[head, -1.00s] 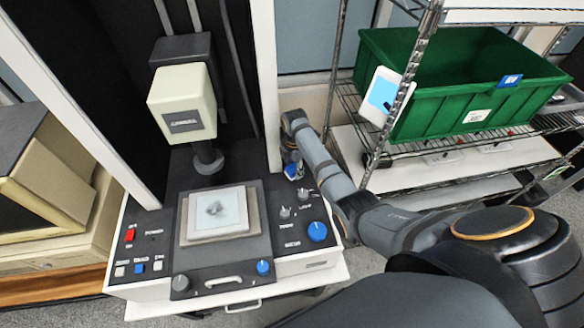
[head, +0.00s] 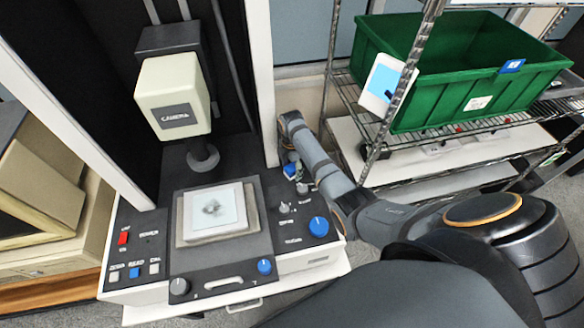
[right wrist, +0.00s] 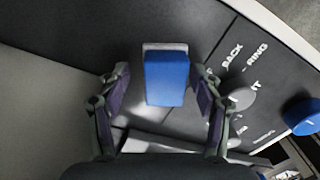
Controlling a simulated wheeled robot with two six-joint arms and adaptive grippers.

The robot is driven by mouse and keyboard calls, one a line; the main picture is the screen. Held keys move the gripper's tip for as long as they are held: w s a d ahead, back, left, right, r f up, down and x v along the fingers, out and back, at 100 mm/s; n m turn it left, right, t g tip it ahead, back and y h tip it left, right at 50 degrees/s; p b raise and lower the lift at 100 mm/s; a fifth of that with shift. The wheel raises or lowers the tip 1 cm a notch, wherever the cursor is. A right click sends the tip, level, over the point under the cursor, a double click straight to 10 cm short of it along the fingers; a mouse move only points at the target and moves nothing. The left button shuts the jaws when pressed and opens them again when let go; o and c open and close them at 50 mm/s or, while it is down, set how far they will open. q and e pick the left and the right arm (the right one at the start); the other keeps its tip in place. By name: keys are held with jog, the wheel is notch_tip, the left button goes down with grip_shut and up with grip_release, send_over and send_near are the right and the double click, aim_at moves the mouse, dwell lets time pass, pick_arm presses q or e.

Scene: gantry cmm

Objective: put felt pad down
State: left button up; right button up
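A small blue block with a pale grey edge, which I take to be the felt pad (right wrist: 166,78), rests on the dark panel of the machine in the right wrist view. In the head view the blue pad (head: 290,170) is at the panel's back right corner. My right gripper (right wrist: 160,100) has its two fingers spread, one on each side of the pad, with a gap showing at least on the left. In the head view the right gripper (head: 300,183) is small and partly hidden by my arm. My left gripper is out of view.
The machine panel (head: 225,265) carries knobs and buttons. A blue knob (head: 319,226) and grey knobs are close to the gripper. A camera head (head: 172,95) hangs over a square stage (head: 212,212). A white upright stands left of my arm; a wire rack with a green bin (head: 450,85) is right.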

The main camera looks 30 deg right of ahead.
aim_at(292, 167)
jog(key=shift+r, duration=0.4)
pick_arm(q)
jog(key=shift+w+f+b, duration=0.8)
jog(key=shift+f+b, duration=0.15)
jog(key=shift+b, duration=0.05)
pick_arm(e)
notch_tip(292, 167, up, 12)
jog(key=shift+f, duration=0.1)
jog(key=shift+s, duration=0.1)
